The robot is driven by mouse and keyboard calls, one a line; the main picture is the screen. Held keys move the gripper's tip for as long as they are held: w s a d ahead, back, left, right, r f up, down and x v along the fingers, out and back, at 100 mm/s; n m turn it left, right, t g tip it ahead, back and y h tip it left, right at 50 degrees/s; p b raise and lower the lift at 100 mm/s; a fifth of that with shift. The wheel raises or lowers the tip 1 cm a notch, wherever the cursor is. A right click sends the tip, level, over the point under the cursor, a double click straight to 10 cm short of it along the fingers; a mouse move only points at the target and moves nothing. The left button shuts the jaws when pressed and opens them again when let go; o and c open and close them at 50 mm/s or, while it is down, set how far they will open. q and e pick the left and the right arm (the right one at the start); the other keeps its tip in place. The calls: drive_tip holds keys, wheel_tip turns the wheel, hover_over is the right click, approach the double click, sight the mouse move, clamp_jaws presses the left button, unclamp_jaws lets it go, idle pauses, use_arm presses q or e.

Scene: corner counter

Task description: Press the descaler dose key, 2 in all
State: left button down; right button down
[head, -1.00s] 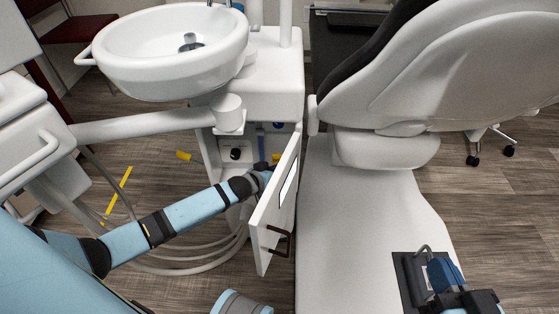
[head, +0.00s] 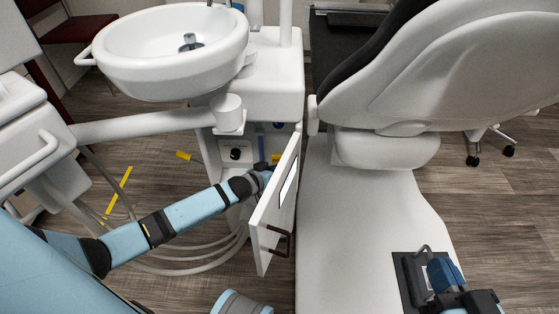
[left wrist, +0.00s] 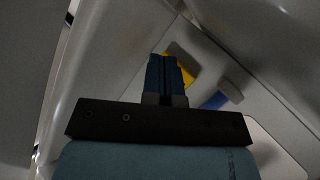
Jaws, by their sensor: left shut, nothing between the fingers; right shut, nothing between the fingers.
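The open white cabinet in the dental unit holds a black round knob (head: 235,153), a blue upright part (head: 261,146) and a small yellow patch (head: 276,158). I cannot tell for certain which part is the descaler dose key. My left arm reaches into the cabinet behind its open door (head: 270,215); the fingertips are hidden in the head view. In the left wrist view my left gripper (left wrist: 165,62) is shut and empty, its tips in front of a yellow part (left wrist: 182,68); contact is unclear. A blue part (left wrist: 215,100) lies to the right. My right gripper (head: 442,272) is shut and empty.
The cabinet door stands open beside the white dental chair (head: 350,240). A white basin (head: 170,50) and its support arm (head: 145,125) are above my left arm. Hoses (head: 190,262) hang below. A black plate (head: 405,270) lies by my right gripper.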

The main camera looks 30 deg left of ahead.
use_arm(q)
drive_tip(key=shift+w, duration=0.1)
idle(0.4)
drive_tip(key=shift+w+a, duration=0.2)
drive_tip(key=shift+w, duration=0.05)
drive_tip(key=shift+w+a, duration=0.25)
drive_tip(key=shift+w, duration=0.3)
idle(0.8)
drive_tip(key=shift+s, duration=0.1)
drive_tip(key=shift+s+d+r+p, duration=0.1)
drive_tip(key=shift+s+d+p, duration=0.25)
drive_tip(key=shift+s+p, duration=0.35)
drive_tip(key=shift+s+d, duration=0.1)
drive_tip(key=shift+s, duration=0.05)
